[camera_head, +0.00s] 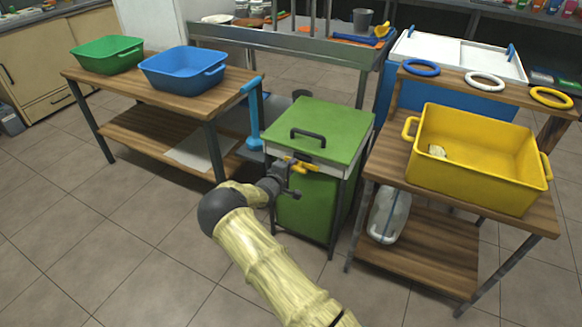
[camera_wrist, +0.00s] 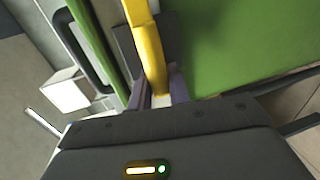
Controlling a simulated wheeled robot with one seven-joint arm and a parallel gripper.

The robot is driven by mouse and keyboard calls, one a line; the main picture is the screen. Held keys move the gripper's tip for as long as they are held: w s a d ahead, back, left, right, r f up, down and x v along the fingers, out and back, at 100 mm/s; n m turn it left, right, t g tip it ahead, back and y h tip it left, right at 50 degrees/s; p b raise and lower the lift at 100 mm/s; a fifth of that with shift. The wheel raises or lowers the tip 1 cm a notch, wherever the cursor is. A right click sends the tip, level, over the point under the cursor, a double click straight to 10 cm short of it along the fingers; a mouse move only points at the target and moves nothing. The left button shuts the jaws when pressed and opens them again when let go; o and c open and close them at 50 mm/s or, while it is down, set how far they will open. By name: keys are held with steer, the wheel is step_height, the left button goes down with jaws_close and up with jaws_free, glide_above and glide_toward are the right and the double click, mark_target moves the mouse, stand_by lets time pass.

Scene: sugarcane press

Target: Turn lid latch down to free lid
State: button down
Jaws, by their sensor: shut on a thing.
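The sugarcane press is a green cabinet (camera_head: 304,210) with a green lid (camera_head: 340,128) that lies flat and closed on top. The lid has a dark handle (camera_head: 308,136). A yellow lid latch (camera_head: 303,167) sits at the front, just below the lid's edge. My gripper (camera_head: 289,178) reaches it from the front and is shut on it. In the wrist view the yellow latch (camera_wrist: 146,42) runs down between my two fingers (camera_wrist: 162,97). The latch appears roughly sideways in the head view; its far end and pivot are partly hidden.
A wooden table at the left holds a green tub (camera_head: 107,54) and a blue tub (camera_head: 183,70). A yellow crate (camera_head: 480,165) stands on the wooden stand at the right, close to the press. A blue-handled tool (camera_head: 254,115) stands left of the press. The floor in front is clear.

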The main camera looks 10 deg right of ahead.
steer(key=shift+a+f, duration=0.1)
steer(key=c, duration=1.6)
jaws_free()
steer(key=shift+c, duration=0.2)
steer(key=p+v, duration=0.4)
steer(key=v, duration=1.3)
steer(key=shift+s+a, duration=0.2)
